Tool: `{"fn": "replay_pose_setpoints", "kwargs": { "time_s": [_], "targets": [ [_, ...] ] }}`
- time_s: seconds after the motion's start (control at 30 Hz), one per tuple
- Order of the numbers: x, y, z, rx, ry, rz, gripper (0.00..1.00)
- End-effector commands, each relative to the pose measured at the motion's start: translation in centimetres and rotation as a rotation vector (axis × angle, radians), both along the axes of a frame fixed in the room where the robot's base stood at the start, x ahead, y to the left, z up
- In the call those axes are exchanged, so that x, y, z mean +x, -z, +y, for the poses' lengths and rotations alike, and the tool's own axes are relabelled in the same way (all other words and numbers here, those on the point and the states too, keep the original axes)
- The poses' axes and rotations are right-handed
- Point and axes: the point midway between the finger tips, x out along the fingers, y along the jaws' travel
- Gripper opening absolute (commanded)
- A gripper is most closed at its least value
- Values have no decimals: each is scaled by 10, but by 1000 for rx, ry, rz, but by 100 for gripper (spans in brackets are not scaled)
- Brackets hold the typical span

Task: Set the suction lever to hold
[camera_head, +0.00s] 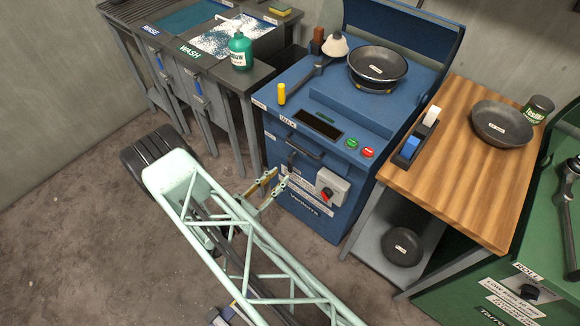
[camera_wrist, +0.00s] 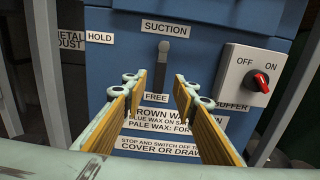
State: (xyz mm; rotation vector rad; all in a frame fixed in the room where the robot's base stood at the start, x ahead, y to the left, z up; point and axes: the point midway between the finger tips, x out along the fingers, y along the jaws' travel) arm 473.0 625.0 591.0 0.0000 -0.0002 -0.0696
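Contact with the lever cannot be seen. In the head view my gripper (camera_head: 278,177) is in front of the blue machine (camera_head: 330,80); I cannot make out the lever clearly there.
A dark handle (camera_head: 304,146) is on the machine front. A pan (camera_head: 378,65) rests on top. A wooden table (camera_head: 450,185) stands right, the wash station (camera_head: 175,60) left. Floor is clear at left.

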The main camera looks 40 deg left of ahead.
Motion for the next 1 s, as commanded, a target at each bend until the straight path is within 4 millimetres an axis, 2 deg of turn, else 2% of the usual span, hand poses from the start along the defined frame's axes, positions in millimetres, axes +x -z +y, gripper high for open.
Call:
{"fn": "replay_pose_setpoints", "kwargs": {
  "time_s": [0.6,1.0],
  "targets": [
    [63,0,-5,1,1,0,26],
    [76,0,-5,0,0,0,26]
  ]
}}
